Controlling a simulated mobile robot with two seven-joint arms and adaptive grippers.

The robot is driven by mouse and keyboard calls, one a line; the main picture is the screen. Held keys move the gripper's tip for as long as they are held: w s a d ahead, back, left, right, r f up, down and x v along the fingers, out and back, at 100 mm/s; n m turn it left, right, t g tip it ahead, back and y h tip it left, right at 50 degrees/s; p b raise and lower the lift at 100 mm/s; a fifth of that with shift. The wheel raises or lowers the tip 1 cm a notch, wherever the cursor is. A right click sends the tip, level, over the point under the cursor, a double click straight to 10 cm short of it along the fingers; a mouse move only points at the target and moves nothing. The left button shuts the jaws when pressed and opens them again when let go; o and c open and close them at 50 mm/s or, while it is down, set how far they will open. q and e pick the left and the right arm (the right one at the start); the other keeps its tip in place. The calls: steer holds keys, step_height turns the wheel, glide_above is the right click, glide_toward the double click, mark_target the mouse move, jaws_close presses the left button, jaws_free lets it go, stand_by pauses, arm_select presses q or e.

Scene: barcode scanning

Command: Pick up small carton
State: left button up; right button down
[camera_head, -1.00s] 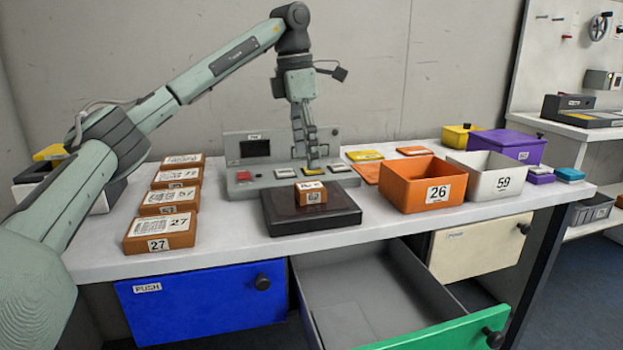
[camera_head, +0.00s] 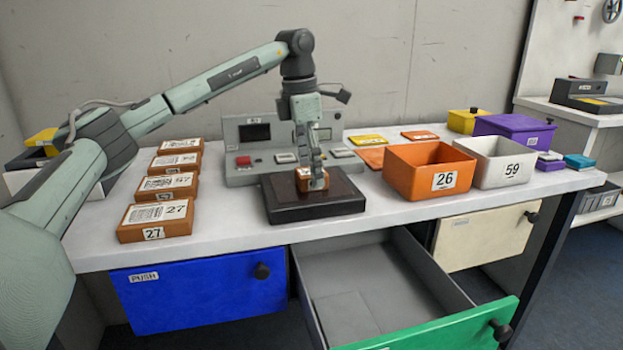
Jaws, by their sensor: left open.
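The small carton (camera_head: 304,181), orange-brown with a white label on top, sits on the black scanner plate (camera_head: 285,209) in the middle of the table. My left gripper (camera_head: 316,178) points down right at the carton and covers its right part. Its fingers are open; whether they touch the carton cannot be told. My right gripper is not in view.
Behind the plate is a grey console (camera_head: 252,140) with a screen and buttons. Several flat labelled boxes (camera_head: 155,219) line the left. An orange bin 26 (camera_head: 414,184) and a white bin 59 (camera_head: 481,171) stand right. A green-fronted drawer (camera_head: 440,328) is open below.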

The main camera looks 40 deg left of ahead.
arm_select(q)
steer(key=shift+c, duration=0.2)
steer(key=c, duration=1.2)
steer(key=shift+c, duration=0.5)
steer(key=shift+r, duration=0.2)
